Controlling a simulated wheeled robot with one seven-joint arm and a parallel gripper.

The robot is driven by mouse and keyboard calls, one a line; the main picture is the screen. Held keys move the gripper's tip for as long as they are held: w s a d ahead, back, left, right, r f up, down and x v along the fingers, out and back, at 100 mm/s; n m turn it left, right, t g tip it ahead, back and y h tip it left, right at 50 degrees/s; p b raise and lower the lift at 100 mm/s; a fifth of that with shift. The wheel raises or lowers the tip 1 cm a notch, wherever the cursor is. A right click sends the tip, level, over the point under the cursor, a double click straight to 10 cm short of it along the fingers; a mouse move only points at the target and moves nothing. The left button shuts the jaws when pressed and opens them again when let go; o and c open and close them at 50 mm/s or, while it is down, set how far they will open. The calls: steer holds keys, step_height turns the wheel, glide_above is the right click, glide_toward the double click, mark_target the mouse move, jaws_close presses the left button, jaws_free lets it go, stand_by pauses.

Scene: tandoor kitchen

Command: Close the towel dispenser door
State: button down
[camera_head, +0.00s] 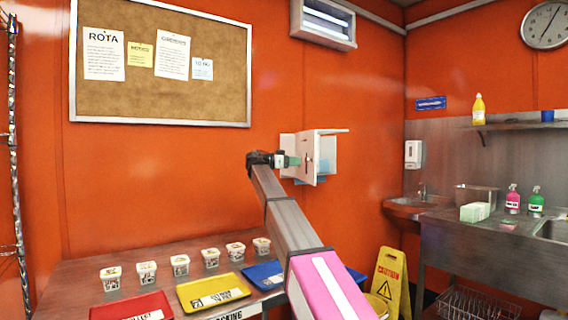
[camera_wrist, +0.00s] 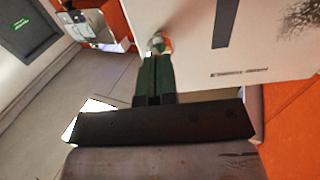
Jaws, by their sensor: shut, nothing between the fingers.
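The towel dispenser (camera_head: 328,153) is a white box on the orange wall, right of the noticeboard. Its white door (camera_head: 308,172) stands open, sticking out from the wall, with a dark mark on its face. My gripper (camera_head: 296,161) is at the left side of the door, its greenish fingers pointing at the panel. In the wrist view the door (camera_wrist: 245,40) fills the upper right as a white panel with a dark slot. The shut, empty fingers (camera_wrist: 157,52) reach its edge area, by a small rounded part. I cannot tell whether they touch it.
Below, a steel counter (camera_head: 80,282) holds several white tubs and a red tray (camera_head: 132,308), a yellow tray (camera_head: 212,291) and a blue tray (camera_head: 263,274). A yellow floor sign (camera_head: 391,280) and a hand basin (camera_head: 408,207) stand to the right.

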steer(key=shift+w+d, duration=0.15)
steer(key=shift+d, duration=0.9)
steer(key=w+d+n+t+y, duration=0.3)
steer(key=w+d+n+t, duration=0.15)
steer(key=d, duration=0.35)
steer(key=w+d+n+t+y, duration=0.3)
steer(key=d+t+y, duration=0.15)
steer(key=d, duration=0.45)
steer(key=w+d+n+t+y, duration=0.3)
steer(key=w+d+n+t, duration=0.15)
steer(key=d, duration=0.35)
steer(key=w+d, duration=0.1)
steer(key=w, duration=1.1)
steer(key=w+d, duration=0.2)
steer(key=w, duration=1.1)
steer(key=shift+w+d+t+y, duration=0.15)
steer(key=shift+d+t+y, duration=0.1)
steer(key=shift+t+y, duration=0.15)
